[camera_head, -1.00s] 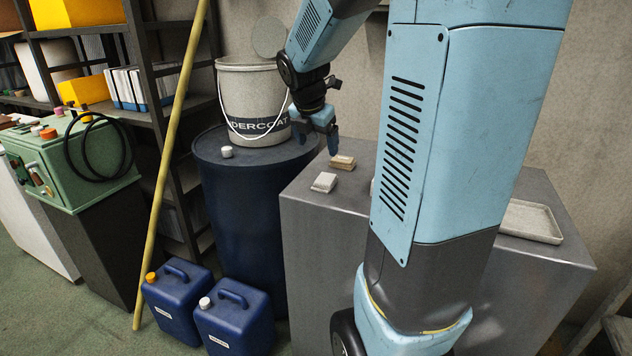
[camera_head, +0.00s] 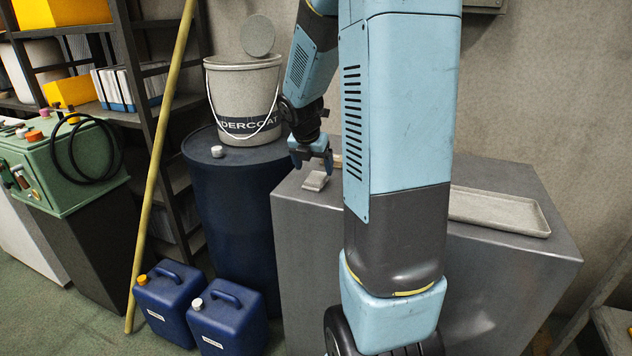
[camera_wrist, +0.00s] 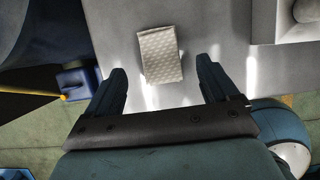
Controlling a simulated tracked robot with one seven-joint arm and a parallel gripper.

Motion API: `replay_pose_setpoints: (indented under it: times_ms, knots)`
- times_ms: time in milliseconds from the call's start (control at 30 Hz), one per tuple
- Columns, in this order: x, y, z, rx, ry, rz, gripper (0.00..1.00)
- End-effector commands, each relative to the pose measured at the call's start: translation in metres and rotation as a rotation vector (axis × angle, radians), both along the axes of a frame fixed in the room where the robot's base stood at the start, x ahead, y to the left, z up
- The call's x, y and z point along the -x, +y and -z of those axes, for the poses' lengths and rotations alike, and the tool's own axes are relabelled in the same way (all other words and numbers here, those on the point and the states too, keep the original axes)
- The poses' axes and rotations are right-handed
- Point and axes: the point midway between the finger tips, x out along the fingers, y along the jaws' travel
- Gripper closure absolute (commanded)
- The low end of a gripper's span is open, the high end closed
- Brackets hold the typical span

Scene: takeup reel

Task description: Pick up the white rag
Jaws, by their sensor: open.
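The white rag (camera_head: 315,181) lies folded in a small flat rectangle near the front left corner of the grey cabinet top (camera_head: 500,247). In the wrist view the rag (camera_wrist: 160,54) shows a quilted pattern and lies ahead of and between the two fingers. My gripper (camera_head: 313,165) points down just above the rag in the head view. In the wrist view my gripper (camera_wrist: 161,72) is open, with nothing between its fingers. The rag appears apart from both fingers; the exact height gap is hard to tell.
A tan block (camera_head: 338,160) sits behind the rag, partly hidden by my arm. A shallow tray (camera_head: 495,211) lies at right. A blue drum (camera_head: 235,215) with an undercoat bucket (camera_head: 243,95) stands at left. A grey object (camera_wrist: 290,22) shows top right in the wrist view.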

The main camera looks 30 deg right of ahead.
Motion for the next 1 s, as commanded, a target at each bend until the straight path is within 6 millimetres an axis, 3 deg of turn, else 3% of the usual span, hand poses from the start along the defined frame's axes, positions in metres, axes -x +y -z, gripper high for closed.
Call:
replay_pose_setpoints:
  times_ms: [300, 667, 1000]
  knots:
    - [-0.008, -0.01, 0.038, 0.0, 0.003, 0.0, 0.13]
    - [-0.01, -0.013, 0.045, -0.001, 0.0, 0.002, 0.13]
    - [-0.01, -0.013, 0.045, -0.001, 0.0, 0.002, 0.43]
